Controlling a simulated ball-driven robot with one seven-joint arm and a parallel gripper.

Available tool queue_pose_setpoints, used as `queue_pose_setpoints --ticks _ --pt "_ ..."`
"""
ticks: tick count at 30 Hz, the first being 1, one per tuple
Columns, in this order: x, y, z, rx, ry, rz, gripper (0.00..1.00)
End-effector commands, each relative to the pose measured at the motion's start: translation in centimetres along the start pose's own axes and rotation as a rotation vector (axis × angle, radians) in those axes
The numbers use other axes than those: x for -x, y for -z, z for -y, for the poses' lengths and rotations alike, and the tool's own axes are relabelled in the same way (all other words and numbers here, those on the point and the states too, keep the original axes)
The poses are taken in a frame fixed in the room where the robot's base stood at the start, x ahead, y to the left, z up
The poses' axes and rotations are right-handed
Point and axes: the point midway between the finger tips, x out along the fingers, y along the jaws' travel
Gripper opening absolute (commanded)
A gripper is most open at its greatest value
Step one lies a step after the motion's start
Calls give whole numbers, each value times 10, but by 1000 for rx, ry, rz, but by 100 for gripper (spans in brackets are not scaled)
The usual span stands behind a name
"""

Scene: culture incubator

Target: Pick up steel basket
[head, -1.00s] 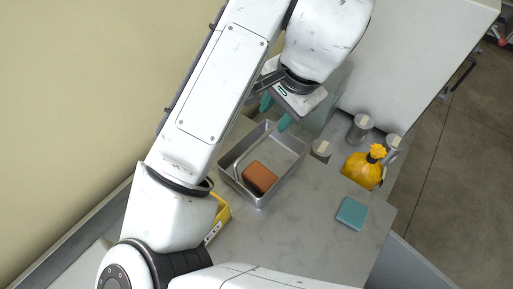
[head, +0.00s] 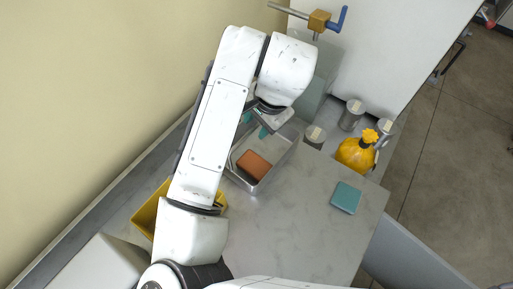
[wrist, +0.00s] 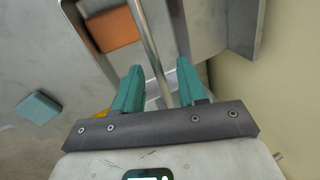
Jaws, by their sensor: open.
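The steel basket (head: 279,160) is an open metal tray on the grey counter, partly hidden by my arm in the head view. A brown-orange block (head: 253,165) lies inside it. My gripper (head: 255,125), with teal fingers, is over the far part of the basket. In the wrist view my gripper (wrist: 160,68) is open, and the thin steel handle bar (wrist: 145,36) of the basket runs between its two fingers. I cannot tell whether a finger touches the bar. The orange block (wrist: 108,30) also shows there, beyond the fingers.
A teal block (head: 346,198) lies on the counter at the right. A yellow bottle (head: 355,154) and several grey cylinders (head: 351,114) stand behind it. A yellow bin (head: 149,212) is left of my arm. A blue-handled valve (head: 319,21) is at the top. The front counter is clear.

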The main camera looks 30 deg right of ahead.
Motion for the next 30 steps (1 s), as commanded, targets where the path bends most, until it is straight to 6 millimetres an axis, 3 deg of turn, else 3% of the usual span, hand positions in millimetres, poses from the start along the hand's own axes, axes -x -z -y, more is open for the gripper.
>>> queue_pose_setpoints --ticks 4,17,30 --pt "0 0 0 0 0 0 40" --pt "0 0 0 0 0 0 0" --pt "0 0 0 0 0 1 0"
